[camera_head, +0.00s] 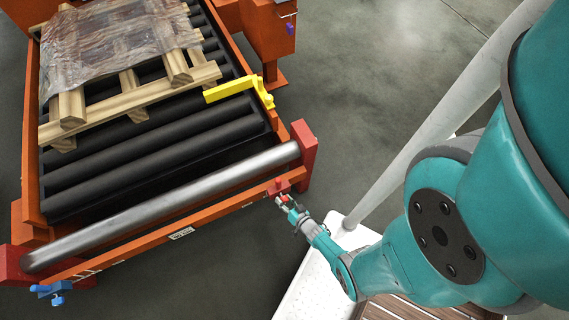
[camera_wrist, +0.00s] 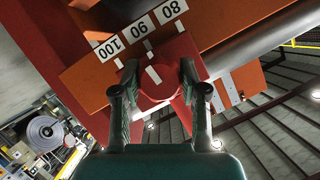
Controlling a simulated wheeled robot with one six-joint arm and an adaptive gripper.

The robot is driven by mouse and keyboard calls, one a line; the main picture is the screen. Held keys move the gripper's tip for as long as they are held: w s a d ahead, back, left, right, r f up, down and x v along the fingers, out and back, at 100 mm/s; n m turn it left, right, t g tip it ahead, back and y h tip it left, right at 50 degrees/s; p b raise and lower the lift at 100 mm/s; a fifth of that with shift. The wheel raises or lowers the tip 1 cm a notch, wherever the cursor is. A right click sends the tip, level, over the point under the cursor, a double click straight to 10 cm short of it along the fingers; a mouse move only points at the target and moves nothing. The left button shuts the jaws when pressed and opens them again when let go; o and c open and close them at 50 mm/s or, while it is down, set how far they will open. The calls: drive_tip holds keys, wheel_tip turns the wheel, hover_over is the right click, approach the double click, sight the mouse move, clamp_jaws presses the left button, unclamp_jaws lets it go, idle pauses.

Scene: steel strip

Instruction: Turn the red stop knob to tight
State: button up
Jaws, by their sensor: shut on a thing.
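The red stop knob (camera_wrist: 155,88) is on the orange front beam and sits between the two fingers of my gripper (camera_wrist: 158,82) in the wrist view. The fingers touch it on both sides. A white mark on the knob's block stands just above it, below labels 100, 90 and 80 (camera_wrist: 138,29). In the head view my gripper (camera_head: 288,202) is at the right end of the beam, closed around the red knob (camera_head: 284,196), which is partly hidden by the fingers. Whether the knob is turned to tight cannot be read.
A steel bar (camera_head: 165,205) runs between red end blocks. A blue knob (camera_head: 55,293) is at the far left end. A yellow stop arm (camera_head: 230,88) and a film-covered wooden pallet (camera_head: 130,98) are on the black rollers. Concrete floor (camera_head: 390,75) is open at the right.

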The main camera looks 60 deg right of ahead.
drive_tip(key=shift+m+t, duration=0.3)
drive_tip(key=shift+m, duration=0.2)
drive_tip(key=o, duration=1.1)
drive_tip(key=shift+o, duration=0.2)
drive_tip(key=shift+r, duration=5)
